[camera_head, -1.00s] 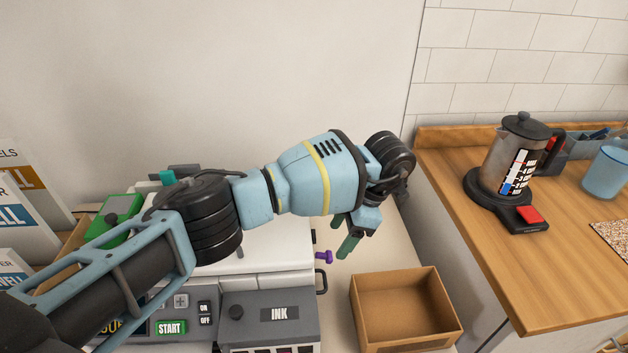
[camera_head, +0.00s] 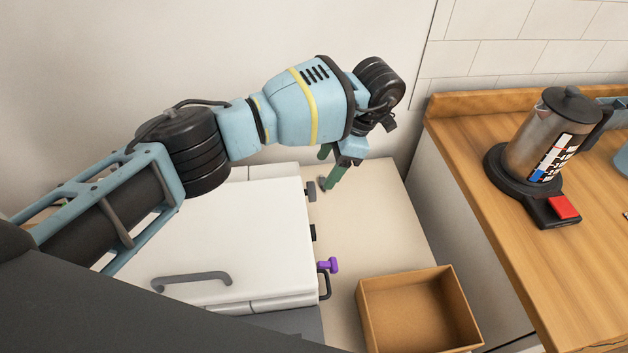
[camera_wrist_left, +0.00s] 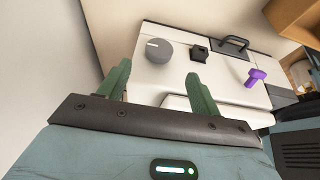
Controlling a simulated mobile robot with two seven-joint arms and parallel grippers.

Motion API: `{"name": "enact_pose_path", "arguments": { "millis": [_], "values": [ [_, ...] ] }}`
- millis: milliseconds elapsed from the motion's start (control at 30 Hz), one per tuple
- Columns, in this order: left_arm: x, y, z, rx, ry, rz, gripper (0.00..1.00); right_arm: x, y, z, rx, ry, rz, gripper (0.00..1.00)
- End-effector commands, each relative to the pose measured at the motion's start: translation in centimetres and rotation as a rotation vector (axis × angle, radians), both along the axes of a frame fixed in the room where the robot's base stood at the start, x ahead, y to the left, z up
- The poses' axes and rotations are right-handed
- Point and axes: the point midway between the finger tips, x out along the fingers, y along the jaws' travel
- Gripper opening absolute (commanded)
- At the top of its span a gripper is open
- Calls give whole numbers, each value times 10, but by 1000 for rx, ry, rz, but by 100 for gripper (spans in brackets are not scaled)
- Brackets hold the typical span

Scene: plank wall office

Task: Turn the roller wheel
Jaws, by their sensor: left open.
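The white machine (camera_head: 235,235) has several parts on its right side. A round grey wheel with a light mark (camera_wrist_left: 158,50) is on that side in the left wrist view; it shows edge-on in the head view (camera_head: 311,190). A purple knob (camera_head: 329,265) sits further along the same side and also shows in the left wrist view (camera_wrist_left: 254,77). My left gripper (camera_head: 331,168) has green fingers, open and empty. It is beside the machine, near the grey wheel. In the left wrist view the wheel lies ahead, between the fingers (camera_wrist_left: 158,72), apparently apart from them. My right gripper is out of view.
A small black part (camera_wrist_left: 199,53) and a black loop handle (camera_wrist_left: 232,44) sit between wheel and purple knob. An open cardboard box (camera_head: 420,310) stands right of the machine. A wooden counter (camera_head: 490,235) with a coffee pot (camera_head: 540,140) is further right. A wall is behind.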

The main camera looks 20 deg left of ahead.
Motion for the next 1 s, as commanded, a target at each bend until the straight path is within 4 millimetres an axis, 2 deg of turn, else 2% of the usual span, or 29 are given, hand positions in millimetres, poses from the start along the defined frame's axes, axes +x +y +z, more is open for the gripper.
{"name": "enact_pose_path", "arguments": {
  "millis": [533, 933, 1000],
  "values": [
    [-10, 25, -63, 0, 2, 2, 64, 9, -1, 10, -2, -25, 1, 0],
    [-11, 27, -70, 1, 0, 1, 64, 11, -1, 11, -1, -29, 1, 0],
    [-11, 27, -70, 1, 0, 1, 55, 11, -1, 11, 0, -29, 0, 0]
  ]
}}
